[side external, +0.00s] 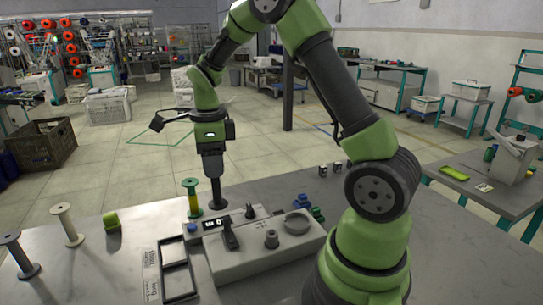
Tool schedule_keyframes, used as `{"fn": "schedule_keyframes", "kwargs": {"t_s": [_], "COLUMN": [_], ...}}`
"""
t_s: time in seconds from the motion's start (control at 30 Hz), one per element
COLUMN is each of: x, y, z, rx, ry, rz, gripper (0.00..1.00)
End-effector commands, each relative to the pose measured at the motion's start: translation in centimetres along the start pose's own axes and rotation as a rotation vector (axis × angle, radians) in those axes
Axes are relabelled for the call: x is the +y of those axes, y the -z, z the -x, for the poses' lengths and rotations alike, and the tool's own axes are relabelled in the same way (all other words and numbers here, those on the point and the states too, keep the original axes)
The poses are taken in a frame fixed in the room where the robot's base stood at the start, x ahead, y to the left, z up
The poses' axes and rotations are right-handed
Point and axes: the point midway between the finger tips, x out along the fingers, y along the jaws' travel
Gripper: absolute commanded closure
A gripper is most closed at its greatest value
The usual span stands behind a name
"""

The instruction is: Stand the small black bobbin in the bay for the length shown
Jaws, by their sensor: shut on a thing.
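My gripper (215,180) points straight down over the back of the winding unit. It is shut on a dark upright piece with a round flange (219,208) at its lower end, which looks like the small black bobbin; the jaws hide much of it. I cannot tell whether the flange touches anything. The black-framed bay tray (163,270) lies on the table left of the unit, with compartments that look empty. White labels (151,257) beside it are too small to read surely. The unit's small display (212,222) is lit, its reading unclear.
The grey winding unit (255,262) carries a black lever (230,238), a knob (271,239) and a round dish (297,223). A white bobbin (66,226), a dark one (19,257) and a green spool (111,221) stand left.

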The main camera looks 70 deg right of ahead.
Motion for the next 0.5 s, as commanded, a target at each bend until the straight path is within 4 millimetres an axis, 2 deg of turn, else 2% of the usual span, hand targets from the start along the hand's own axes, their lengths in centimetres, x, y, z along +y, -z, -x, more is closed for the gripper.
{"fn": "schedule_keyframes", "kwargs": {"t_s": [0.03, 0.1, 0.2, 0.33, 0.5], "x": [0.4, 1.0, 2.1, 3.1, 3.5], "y": [-2.5, -5.2, -8.2, -10.3, -11.1], "z": [-0.4, -0.8, -1.3, -1.7, -2.4], "rx": [0.001, 0.000, -0.001, -0.001, -0.001], "ry": [0.000, 0.001, 0.001, 0.002, 0.001], "rz": [0.047, 0.092, 0.140, 0.175, 0.189], "gripper": [0.70, 0.70, 0.70, 0.70, 0.70]}}
